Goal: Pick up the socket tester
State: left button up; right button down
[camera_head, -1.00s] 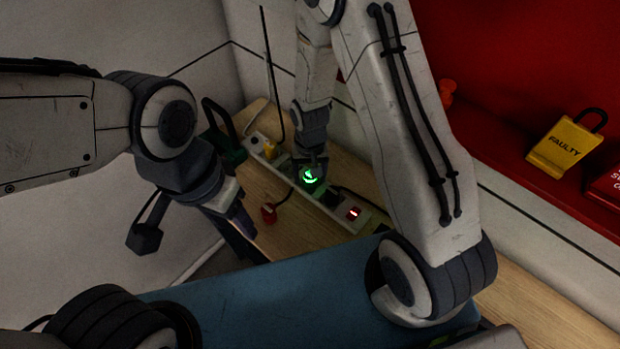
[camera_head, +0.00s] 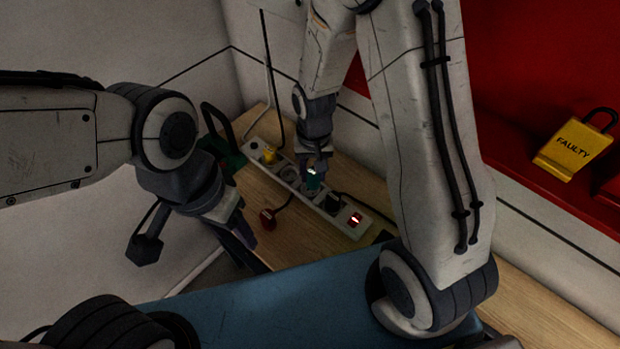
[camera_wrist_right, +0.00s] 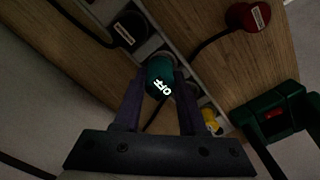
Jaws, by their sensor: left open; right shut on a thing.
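The socket tester (camera_head: 313,182) is a small teal-green plug-like body over the white power strip (camera_head: 345,222). My left gripper (camera_head: 246,232) is open and empty, left of the strip near the table's left edge.
A red plug (camera_head: 268,217) lies on the wooden table. A green item with a black handle (camera_head: 232,160) stands left. A yellow "FAULTY" padlock (camera_head: 572,148) is at right.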

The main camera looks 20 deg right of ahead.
jog(key=s+d+r+b, duration=0.3)
jog(key=s+r, duration=0.3)
jog(key=s, duration=0.3)
jog(key=shift+s+d+b, duration=0.4)
jog(key=shift+b, duration=0.1)
